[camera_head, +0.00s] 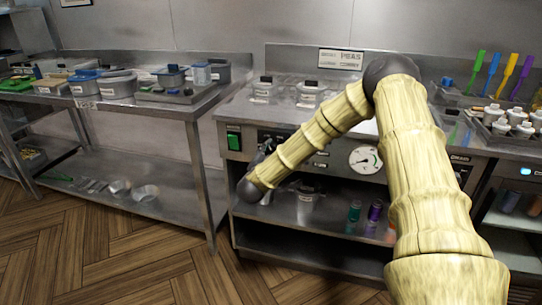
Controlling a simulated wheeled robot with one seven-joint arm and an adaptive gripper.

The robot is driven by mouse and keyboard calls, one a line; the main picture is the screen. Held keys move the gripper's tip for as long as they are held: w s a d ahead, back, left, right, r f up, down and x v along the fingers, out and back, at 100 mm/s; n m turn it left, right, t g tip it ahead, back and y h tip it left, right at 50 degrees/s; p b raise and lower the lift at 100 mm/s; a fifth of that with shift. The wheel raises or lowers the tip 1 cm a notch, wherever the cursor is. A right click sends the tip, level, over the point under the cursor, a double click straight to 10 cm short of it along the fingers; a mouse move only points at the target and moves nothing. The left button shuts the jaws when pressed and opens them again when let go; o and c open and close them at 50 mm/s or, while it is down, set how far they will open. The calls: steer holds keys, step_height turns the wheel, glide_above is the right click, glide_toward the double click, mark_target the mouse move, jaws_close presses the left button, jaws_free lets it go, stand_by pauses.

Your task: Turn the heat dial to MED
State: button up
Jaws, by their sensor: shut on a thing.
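My gripper (264,152) shows only in part, as a small grey shape behind my pale yellow arm, up against the front panel (290,137) of the range. It is shut on the heat dial there. The dial itself is hidden by my gripper and arm, so its pointer and the MED mark cannot be read. A round white gauge (366,160) with a dark needle sits on the same panel to the right.
A green switch (234,141) is at the panel's left end. Lidded pots (310,94) stand on the range top. A shelf below holds small coloured containers (375,212). A steel table (150,107) with tubs stands left. The wooden floor in front is clear.

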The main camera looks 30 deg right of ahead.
steer(key=m+b, duration=0.2)
steer(key=m, duration=0.1)
steer(key=m+b, duration=0.2)
steer(key=m, duration=0.2)
steer(key=m+b, duration=0.2)
steer(key=m, duration=0.1)
steer(key=shift+f+b, duration=0.3)
steer(key=shift+m, duration=0.4)
steer(key=o, duration=1)
steer(key=shift+s+r, duration=0.1)
steer(key=shift+a, duration=0.1)
steer(key=v, duration=1.1)
steer(key=shift+s+a, duration=0.2)
steer(key=shift+a, duration=0.1)
